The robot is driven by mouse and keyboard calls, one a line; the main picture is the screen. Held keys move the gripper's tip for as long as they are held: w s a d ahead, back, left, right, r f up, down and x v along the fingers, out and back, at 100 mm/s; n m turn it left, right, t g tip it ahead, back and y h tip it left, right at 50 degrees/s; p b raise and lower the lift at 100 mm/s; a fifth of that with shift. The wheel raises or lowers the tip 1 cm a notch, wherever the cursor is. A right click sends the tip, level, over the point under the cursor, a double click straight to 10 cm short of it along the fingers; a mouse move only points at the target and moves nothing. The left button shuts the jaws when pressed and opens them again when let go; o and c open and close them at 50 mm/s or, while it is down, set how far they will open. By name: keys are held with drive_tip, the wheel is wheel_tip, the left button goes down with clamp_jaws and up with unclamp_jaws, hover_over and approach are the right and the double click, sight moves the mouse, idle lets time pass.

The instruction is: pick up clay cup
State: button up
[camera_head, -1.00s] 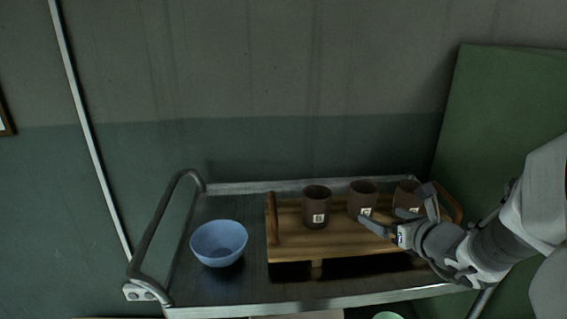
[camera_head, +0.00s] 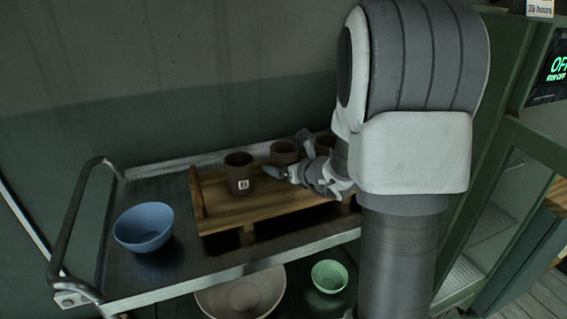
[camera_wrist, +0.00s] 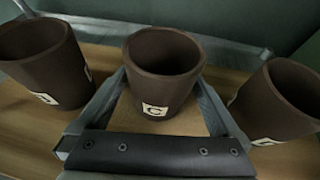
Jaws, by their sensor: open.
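Three brown clay cups stand upright on a wooden tray (camera_head: 225,215) on the metal cart. The left cup (camera_head: 239,174) has a white label. The middle cup (camera_head: 284,152) is partly hidden by my gripper (camera_head: 294,157), and the right cup (camera_head: 325,144) is partly hidden by my arm. In the wrist view, the middle cup (camera_wrist: 163,75) carries a label with a C and stands between the spread fingers of my gripper (camera_wrist: 163,100). Another cup (camera_wrist: 42,62) stands to its left and one (camera_wrist: 279,100) to its right, both just outside the fingers.
A blue bowl (camera_head: 143,227) sits on the cart's top, left of the tray. A beige bowl (camera_head: 241,297) and a green bowl (camera_head: 329,276) are on the lower level. A green frame with glass stands at the right. The wall is close behind the cart.

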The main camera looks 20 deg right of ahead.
drive_tip(key=shift+w+f, duration=0.1)
drive_tip(key=shift+w, duration=0.05)
drive_tip(key=c, duration=1.5)
